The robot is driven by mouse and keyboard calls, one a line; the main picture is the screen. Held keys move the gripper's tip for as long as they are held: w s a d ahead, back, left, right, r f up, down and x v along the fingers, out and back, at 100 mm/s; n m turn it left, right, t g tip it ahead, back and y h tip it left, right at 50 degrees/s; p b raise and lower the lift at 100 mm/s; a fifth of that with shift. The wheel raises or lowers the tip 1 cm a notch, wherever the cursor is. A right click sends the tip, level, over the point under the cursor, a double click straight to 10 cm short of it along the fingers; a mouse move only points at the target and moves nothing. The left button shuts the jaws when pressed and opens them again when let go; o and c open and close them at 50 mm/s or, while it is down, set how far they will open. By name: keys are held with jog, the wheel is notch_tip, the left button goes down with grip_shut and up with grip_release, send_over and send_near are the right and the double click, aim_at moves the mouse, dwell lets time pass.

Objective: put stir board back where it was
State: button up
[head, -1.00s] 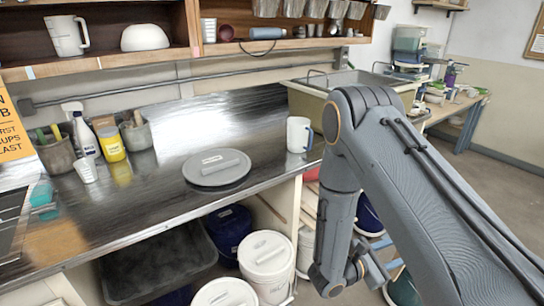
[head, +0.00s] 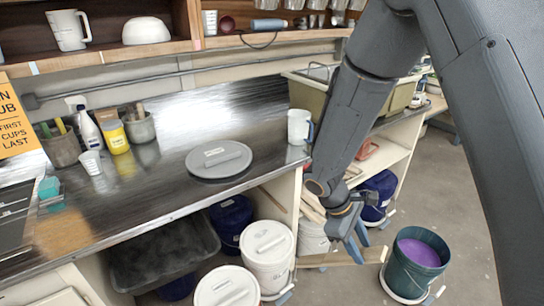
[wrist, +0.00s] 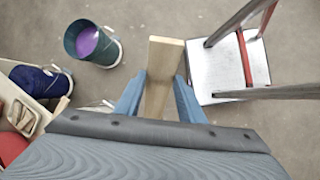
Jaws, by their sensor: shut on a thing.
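My gripper (head: 357,246) is shut on a pale wooden stir board (head: 322,260), which sticks out to both sides of the fingers. In the wrist view the board (wrist: 164,60) stands between the two blue fingers of my gripper (wrist: 160,92), its far end pointing up the picture. A dark green bucket (head: 408,279) filled with purple glaze stands on the floor just right of the board in the head view. In the wrist view this bucket (wrist: 70,45) is left of the board, apart from it. The board's near end is hidden by my gripper.
A step stool (wrist: 231,72) stands right of the board. The worktop (head: 165,195) and lidded white buckets (head: 268,247) are left.

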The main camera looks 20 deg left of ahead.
jog(key=w+a+r+m+y, duration=0.1)
jog(key=a+r+y, duration=0.2)
jog(key=a+r, duration=0.3)
jog(key=w+a+r+m+t+y, duration=0.1)
jog(key=a+r, duration=0.5)
jog(key=a, duration=0.6)
jog(key=w+a+r+m+t+y, duration=0.1)
jog(key=w+a+r+m+y, duration=0.1)
jog(key=a+r+y, duration=0.3)
jog(key=w+a+r, duration=0.1)
jog(key=a, duration=0.2)
jog(key=shift+a+y, duration=0.3)
jog(key=shift+a, duration=0.1)
jog(key=shift+s, duration=0.1)
